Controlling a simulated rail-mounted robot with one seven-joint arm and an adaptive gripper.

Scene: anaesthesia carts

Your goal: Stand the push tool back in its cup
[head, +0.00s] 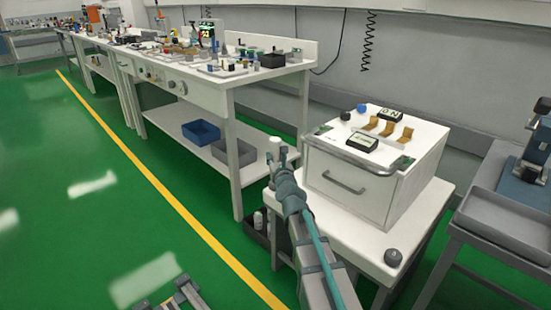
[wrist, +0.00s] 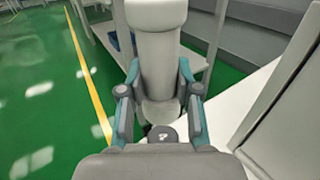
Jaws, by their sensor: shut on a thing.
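The push tool (wrist: 157,50) is a pale, thick rod with a wider grey-white top part. It stands between the fingers of my gripper (wrist: 158,78), which is shut on it. In the head view my gripper (head: 279,160) is at the left edge of the small white cart, and the tool's pale end (head: 274,144) shows above the fingers. A dark grey round piece (head: 393,257) sits on the cart top at the front right, apart from my gripper. It may be the cup; I cannot tell if it is hollow.
A white drawer box (head: 350,182) with a grey rail stands on the cart (head: 340,235), close to the right of my gripper. On it are black displays, tan pieces and a blue knob (head: 361,108). A long bench (head: 205,90) stands behind. A grey tray cart (head: 500,225) is at right.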

